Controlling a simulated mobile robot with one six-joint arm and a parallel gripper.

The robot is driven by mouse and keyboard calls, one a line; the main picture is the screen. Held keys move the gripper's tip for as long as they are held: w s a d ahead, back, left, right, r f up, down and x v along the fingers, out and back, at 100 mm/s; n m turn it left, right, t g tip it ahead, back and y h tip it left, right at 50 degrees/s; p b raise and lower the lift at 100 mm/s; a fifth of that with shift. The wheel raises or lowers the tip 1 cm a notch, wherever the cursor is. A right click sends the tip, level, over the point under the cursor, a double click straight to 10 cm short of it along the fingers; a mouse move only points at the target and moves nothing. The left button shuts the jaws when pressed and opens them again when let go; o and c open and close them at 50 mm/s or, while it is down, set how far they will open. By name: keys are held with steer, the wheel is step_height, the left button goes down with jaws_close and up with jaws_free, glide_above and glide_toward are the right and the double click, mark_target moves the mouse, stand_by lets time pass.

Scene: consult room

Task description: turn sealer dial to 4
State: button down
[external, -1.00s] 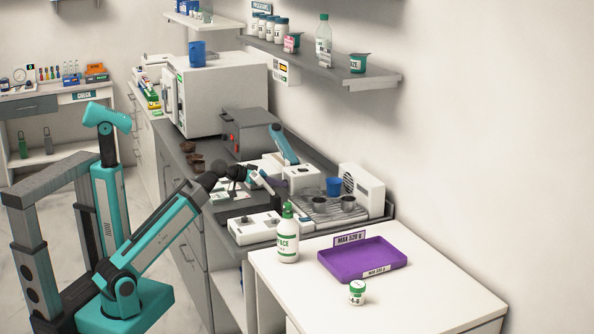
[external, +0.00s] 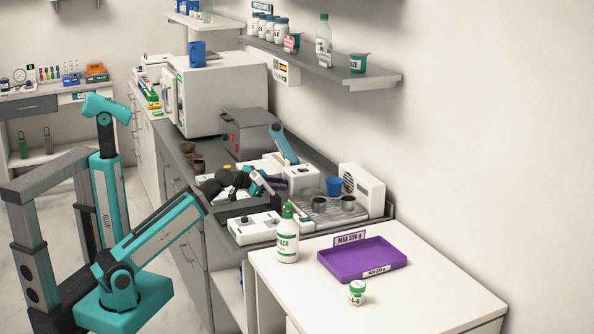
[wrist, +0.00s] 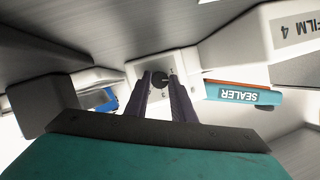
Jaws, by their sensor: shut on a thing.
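The sealer is a white machine with a raised blue lever arm (external: 284,146) on the counter in the external view. In the wrist view its teal label reading SEALER (wrist: 240,94) appears upside down. A small dark round dial (wrist: 161,79) sits on a white face between my fingertips. My gripper (wrist: 165,85) is shut on the dial, with one dark finger on each side. The dial's pointer and numbers are too small to read. In the external view my gripper (external: 270,186) is low beside the sealer, and the dial cannot be made out there.
A white unit with knobs (external: 254,226) and a pump bottle (external: 287,240) stand nearer the camera. To the right are a blue cup (external: 334,186), dark cups (external: 348,203) on a grille and a white vented box (external: 362,190). A grey box (external: 246,133) stands behind.

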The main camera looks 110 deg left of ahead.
steer(key=shift+m+y+b, duration=0.4)
steer(key=shift+m+b, duration=0.25)
steer(key=shift+m, duration=0.15)
steer(key=shift+g, duration=0.3)
steer(key=c, duration=1.5)
jaws_free()
steer(key=shift+d+b, duration=0.25)
steer(key=shift+b, duration=0.25)
steer(key=shift+b+v, duration=0.8)
steer(key=shift+b, duration=0.4)
steer(key=b+v, duration=0.3)
steer(key=shift+f, duration=0.15)
steer(key=shift+b+v, duration=2.75)
steer(key=shift+v, duration=0.8)
